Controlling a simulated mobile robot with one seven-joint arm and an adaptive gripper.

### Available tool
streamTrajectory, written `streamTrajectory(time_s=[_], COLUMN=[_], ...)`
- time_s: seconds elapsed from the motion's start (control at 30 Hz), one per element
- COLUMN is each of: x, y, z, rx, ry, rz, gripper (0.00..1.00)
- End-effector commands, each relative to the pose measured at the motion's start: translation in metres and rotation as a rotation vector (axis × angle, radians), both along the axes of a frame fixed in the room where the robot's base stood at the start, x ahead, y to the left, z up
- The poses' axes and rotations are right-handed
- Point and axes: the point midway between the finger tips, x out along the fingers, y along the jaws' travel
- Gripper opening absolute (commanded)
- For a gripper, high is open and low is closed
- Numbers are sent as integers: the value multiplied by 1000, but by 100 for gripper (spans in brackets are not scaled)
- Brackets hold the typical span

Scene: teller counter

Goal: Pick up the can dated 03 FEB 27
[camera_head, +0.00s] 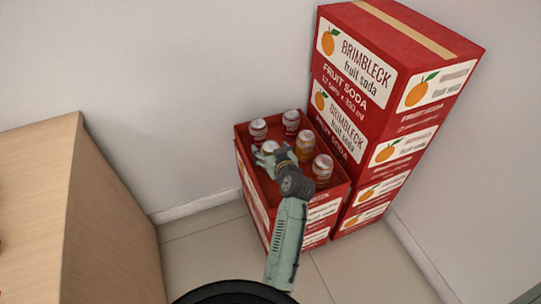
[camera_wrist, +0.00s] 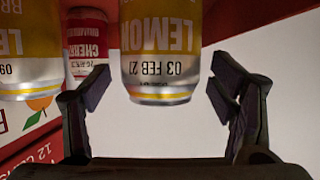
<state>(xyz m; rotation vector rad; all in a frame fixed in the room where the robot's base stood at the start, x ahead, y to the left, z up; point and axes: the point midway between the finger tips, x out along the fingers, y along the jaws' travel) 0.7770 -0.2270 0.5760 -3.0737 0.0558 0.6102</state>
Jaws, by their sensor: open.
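A yellow lemon can (camera_wrist: 160,50) is between the two open fingers of my gripper (camera_wrist: 160,92) in the wrist view, with its far end out of frame. Its date reads "03 FEB 2" with a last character that is hard to read at the edge. Neither finger visibly touches it. In the head view my gripper (camera_head: 267,158) is over the open red box (camera_head: 254,196), beside a can (camera_head: 270,147) that it partly hides.
Another yellow can (camera_wrist: 28,45), its date starting "09", and a red cherry can (camera_wrist: 88,45) are at left in the wrist view. Several other cans (camera_head: 305,147) stand in the box. Stacked red cartons (camera_head: 365,90) rise behind; a wooden counter (camera_head: 70,220) is at left.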

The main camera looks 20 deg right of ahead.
Motion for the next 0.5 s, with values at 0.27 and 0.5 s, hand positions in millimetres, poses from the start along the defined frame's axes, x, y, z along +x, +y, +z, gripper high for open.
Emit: streamTrajectory(time_s=[0.27, 0.5], x=[6, 6], y=[0, 0], z=[-3, -3], rx=[-1, 0], ry=[1, 1], rz=[0, 0], gripper=[78, 64])
